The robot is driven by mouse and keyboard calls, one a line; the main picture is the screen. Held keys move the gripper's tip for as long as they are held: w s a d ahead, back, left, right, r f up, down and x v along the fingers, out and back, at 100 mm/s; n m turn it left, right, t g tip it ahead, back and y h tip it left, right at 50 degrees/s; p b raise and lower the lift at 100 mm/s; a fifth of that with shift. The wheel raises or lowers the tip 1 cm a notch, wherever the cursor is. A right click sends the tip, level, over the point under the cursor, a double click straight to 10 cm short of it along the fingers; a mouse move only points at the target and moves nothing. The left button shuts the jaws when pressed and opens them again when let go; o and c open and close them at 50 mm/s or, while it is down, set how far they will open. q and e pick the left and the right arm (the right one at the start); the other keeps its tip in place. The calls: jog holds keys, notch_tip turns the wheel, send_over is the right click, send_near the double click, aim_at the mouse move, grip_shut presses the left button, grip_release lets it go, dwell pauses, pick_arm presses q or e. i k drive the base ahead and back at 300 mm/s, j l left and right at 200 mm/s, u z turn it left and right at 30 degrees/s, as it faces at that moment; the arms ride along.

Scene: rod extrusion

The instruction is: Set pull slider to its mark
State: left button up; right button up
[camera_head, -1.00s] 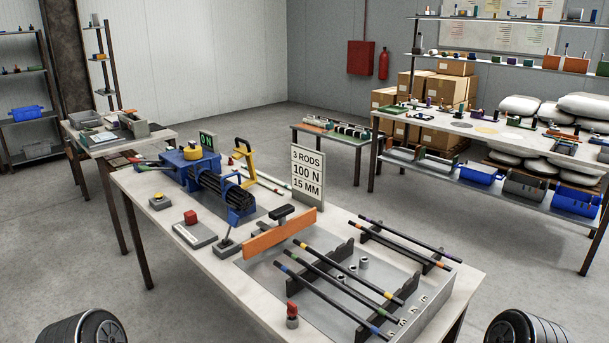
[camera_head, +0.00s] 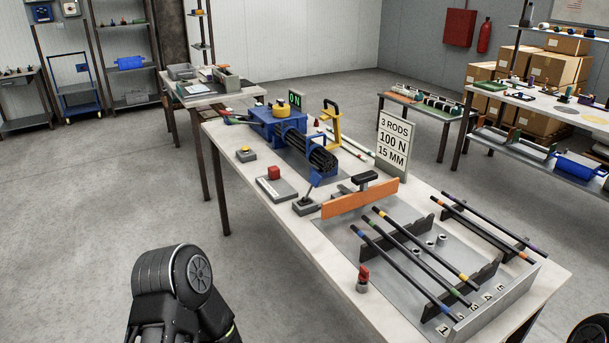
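A grey block with a red knob (camera_head: 274,173) and a pale scale strip along its front lies on the workbench. It looks like the pull slider, but its mark is too small to read. A sign (camera_head: 393,145) behind it reads "3 RODS 100 N 15 MM". Close to the slider, a small grey base carries a tilted lever (camera_head: 308,196). The blue extruder (camera_head: 272,125) holds a bundle of black rods, with a green "ON" display (camera_head: 294,98) behind it. Black arm parts of mine show at the bottom, but neither gripper is in view.
An orange-faced pusher (camera_head: 360,199) stands at the edge of a grey tray with several banded rods on black racks. A red-topped post (camera_head: 363,279) stands at the bench's front edge. Floor left of the bench is clear.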

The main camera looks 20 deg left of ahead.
aim_at(274, 171)
jog(key=i+j+z, duration=0.1)
jog(key=j+z, duration=0.15)
jog(key=z, duration=0.15)
jog(key=i+j+z, duration=0.1)
jog(key=j+z, duration=0.45)
jog(key=z, duration=0.2)
jog(key=j+z, duration=0.2)
jog(key=j, duration=1.15)
jog(key=k+j+z, duration=0.2)
jog(key=j, duration=1.15)
jog(key=i+j, duration=0.05)
jog(key=i, duration=0.05)
